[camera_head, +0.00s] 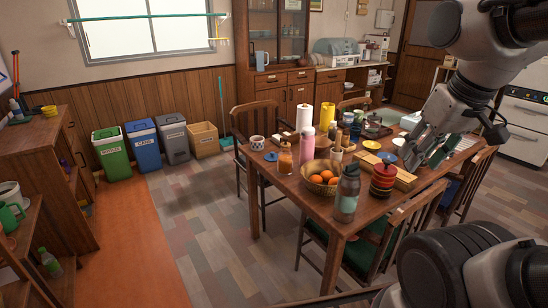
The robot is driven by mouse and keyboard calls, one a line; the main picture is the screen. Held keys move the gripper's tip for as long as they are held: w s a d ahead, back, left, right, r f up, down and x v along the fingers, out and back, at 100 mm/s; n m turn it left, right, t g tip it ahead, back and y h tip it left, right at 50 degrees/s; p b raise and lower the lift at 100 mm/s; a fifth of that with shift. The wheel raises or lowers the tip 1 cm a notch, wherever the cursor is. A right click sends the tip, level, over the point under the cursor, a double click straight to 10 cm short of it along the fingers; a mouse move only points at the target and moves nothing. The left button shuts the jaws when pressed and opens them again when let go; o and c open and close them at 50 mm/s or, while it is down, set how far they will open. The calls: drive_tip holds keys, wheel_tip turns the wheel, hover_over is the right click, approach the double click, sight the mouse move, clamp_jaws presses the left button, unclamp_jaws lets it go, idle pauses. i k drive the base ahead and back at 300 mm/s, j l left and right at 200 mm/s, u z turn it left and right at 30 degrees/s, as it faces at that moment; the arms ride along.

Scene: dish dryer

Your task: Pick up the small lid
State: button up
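My gripper (424,158) hangs over the right side of the wooden dining table (262,181), pointing down near the wooden box. Its dark fingers are small and overlap the things behind, so I cannot tell whether they are apart or shut. I cannot clearly make out the small lid. A small flat blue round thing (271,156) lies at the table's left end, but I cannot tell if it is a lid. A yellow dish (372,145) and a blue dish (387,157) lie left of my gripper. Things behind my gripper are partly hidden.
A fruit basket (313,182), a grey-green bottle (347,193), a red and black stacked container (383,180), a pink bottle (307,146) and a paper roll (304,117) crowd the table. Chairs (380,240) surround it. The floor left of the table is clear, before several bins (146,150).

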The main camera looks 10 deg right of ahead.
sight(272, 156)
drive_tip(key=i+j+z, duration=0.15)
drive_tip(key=j, duration=0.2)
drive_tip(key=i+j+z, duration=0.15)
drive_tip(key=j, duration=0.25)
drive_tip(key=i+j+z, duration=0.15)
drive_tip(key=j, duration=0.25)
drive_tip(key=i+j+z, duration=0.1)
drive_tip(key=i+j, duration=0.15)
drive_tip(key=i+j+z, duration=0.15)
drive_tip(key=j, duration=0.3)
drive_tip(key=i+j+z, duration=0.1)
drive_tip(key=i+j, duration=0.2)
drive_tip(key=i+j+z, duration=0.1)
drive_tip(key=j, duration=0.4)
drive_tip(key=i+j+z, duration=0.15)
drive_tip(key=i+j, duration=0.25)
drive_tip(key=j, duration=0.2)
drive_tip(key=i+j, duration=0.25)
drive_tip(key=j, duration=0.3)
